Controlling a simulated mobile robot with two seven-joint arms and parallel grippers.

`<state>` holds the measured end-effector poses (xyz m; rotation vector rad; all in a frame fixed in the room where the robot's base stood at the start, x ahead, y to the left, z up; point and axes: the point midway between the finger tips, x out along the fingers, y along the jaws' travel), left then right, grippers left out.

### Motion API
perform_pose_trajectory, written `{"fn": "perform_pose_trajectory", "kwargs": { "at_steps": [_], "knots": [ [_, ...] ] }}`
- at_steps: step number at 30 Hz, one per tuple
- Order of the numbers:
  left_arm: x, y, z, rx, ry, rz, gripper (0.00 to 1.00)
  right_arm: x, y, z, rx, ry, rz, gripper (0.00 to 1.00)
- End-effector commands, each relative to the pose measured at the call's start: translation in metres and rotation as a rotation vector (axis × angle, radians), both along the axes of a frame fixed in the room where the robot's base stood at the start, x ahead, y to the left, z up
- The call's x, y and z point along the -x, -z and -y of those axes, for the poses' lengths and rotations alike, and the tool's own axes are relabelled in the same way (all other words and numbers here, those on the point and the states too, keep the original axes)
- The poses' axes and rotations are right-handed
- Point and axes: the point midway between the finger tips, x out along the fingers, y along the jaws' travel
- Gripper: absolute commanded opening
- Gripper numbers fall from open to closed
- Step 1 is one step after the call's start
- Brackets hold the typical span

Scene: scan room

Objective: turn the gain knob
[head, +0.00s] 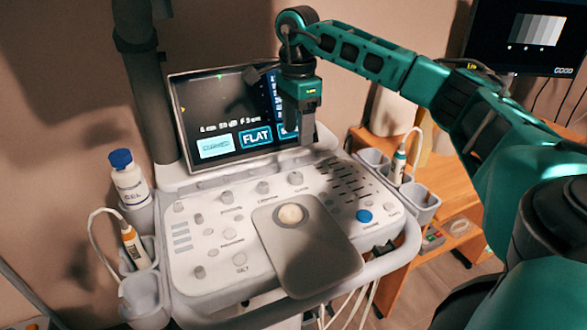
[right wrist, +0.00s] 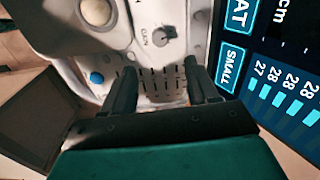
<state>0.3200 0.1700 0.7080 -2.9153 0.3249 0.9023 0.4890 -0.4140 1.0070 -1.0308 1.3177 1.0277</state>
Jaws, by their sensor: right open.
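The gain knob (right wrist: 163,37) is a small grey round knob with a printed label beside it in the right wrist view. It appears to be the knob near the screen (head: 295,178) on the white console in the head view, though the label is too small to read there. My right gripper (right wrist: 160,78) is open and empty, its two dark fingers spread above the slider rows. The knob lies beyond the fingertips, not between them. In the head view my right gripper (head: 307,135) hangs fingers down in front of the screen, apart from the knob. My left gripper is not in view.
The console (head: 185,275) carries several other knobs, a trackball (head: 290,214) and a blue button (head: 363,215). The screen (head: 222,112) stands close behind my right gripper. Probe holders flank the console, with a gel bottle (head: 130,180) at left. A wooden cart (head: 460,205) stands right.

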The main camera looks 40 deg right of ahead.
Motion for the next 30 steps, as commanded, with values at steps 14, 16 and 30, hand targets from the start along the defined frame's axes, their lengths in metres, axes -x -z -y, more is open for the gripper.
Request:
{"fn": "perform_pose_trajectory", "kwargs": {
  "at_steps": [14, 16, 30],
  "knots": [
    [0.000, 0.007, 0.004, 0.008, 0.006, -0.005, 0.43, 0.000, 0.093, -0.001, -0.002, 0.001, 0.000, 0.59],
    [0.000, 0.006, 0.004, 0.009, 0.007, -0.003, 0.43, 0.000, 0.101, -0.001, -0.002, 0.001, 0.000, 0.59],
    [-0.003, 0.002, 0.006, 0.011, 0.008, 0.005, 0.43, 0.000, 0.109, -0.001, -0.004, 0.000, 0.002, 0.55]
  ]
}}
